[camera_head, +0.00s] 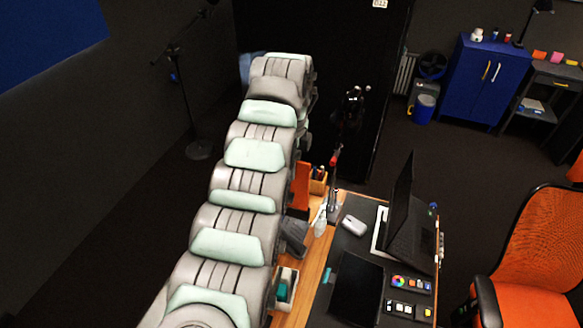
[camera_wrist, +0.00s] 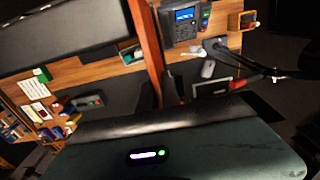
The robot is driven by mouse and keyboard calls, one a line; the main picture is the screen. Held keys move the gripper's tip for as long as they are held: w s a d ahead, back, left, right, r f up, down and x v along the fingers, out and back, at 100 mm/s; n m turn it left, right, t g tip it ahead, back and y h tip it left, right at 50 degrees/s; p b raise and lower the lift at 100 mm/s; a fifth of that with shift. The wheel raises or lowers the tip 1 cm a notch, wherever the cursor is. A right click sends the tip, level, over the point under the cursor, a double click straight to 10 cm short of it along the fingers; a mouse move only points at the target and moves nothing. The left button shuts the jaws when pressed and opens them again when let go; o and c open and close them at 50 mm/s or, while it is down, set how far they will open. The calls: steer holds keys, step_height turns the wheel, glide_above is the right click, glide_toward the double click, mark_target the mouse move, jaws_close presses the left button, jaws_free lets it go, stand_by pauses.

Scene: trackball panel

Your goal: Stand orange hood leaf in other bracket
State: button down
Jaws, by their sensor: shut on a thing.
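The orange hood leaf (camera_wrist: 146,45) shows in the wrist view as a narrow upright strip, seen nearly edge-on. Its lower end runs down between the dark fingers of my gripper (camera_wrist: 162,94), which are shut on it. In the head view an orange panel (camera_head: 301,190), apparently the same leaf, stands out just right of my arm above the desk's left side. My arm hides the gripper in that view. I cannot make out either bracket clearly, nor whether the leaf touches one.
A lamp stem (camera_head: 335,180) rises near the back. A pen box (camera_head: 318,180) stands close to the leaf. An orange chair (camera_head: 535,255) is at right.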

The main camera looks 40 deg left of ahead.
steer(key=shift+f+b, duration=0.55)
steer(key=shift+f, duration=0.35)
steer(key=c, duration=1.5)
jaws_free()
steer(key=shift+r, duration=0.1)
step_height(320, 180, up, 11)
steer(key=p, duration=0.5)
steer(key=shift+f, duration=0.2)
